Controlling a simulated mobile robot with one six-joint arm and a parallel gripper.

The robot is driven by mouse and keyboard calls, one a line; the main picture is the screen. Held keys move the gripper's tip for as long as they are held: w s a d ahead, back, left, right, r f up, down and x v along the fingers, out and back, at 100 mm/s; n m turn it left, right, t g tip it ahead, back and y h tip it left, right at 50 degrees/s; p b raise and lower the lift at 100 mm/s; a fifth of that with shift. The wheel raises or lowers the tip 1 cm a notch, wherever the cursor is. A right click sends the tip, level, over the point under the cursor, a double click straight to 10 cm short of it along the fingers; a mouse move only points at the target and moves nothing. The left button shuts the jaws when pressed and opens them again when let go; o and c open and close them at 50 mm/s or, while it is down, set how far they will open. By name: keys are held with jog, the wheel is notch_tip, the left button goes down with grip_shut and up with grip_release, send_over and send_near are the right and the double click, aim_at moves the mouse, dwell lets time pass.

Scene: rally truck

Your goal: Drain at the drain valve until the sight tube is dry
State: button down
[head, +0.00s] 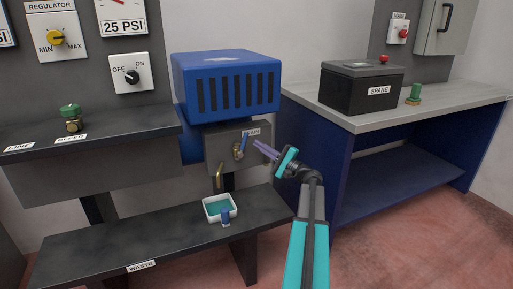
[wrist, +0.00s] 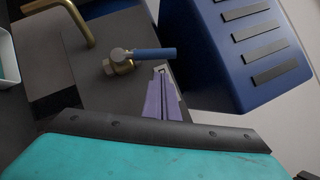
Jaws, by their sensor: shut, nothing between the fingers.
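The drain valve (head: 238,153) is a brass fitting with a blue lever (head: 244,143) on the grey box under the blue unit. In the wrist view, the valve body (wrist: 118,62) has its blue lever (wrist: 155,54) pointing right. A bent brass spout (head: 219,176) hangs at its left, above a white tray (head: 206,216) of teal liquid. My gripper (head: 257,145) has purple fingers, shut and empty, just right of the lever. In the wrist view, the fingertips (wrist: 160,71) lie by the lever's free end; I cannot tell if they touch. I cannot make out a sight tube.
The blue slatted unit (head: 226,85) overhangs the valve. A dark shelf marked WASTE (head: 90,252) holds the tray, with a small blue cylinder (head: 226,215) at its front. A bench (head: 440,100) with a SPARE box (head: 360,90) stands right.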

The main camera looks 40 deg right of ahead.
jog(key=d+r+p+v, duration=0.1)
jog(key=v, duration=1)
jog(key=shift+d+p, duration=0.25)
jog(key=shift+p, duration=0.05)
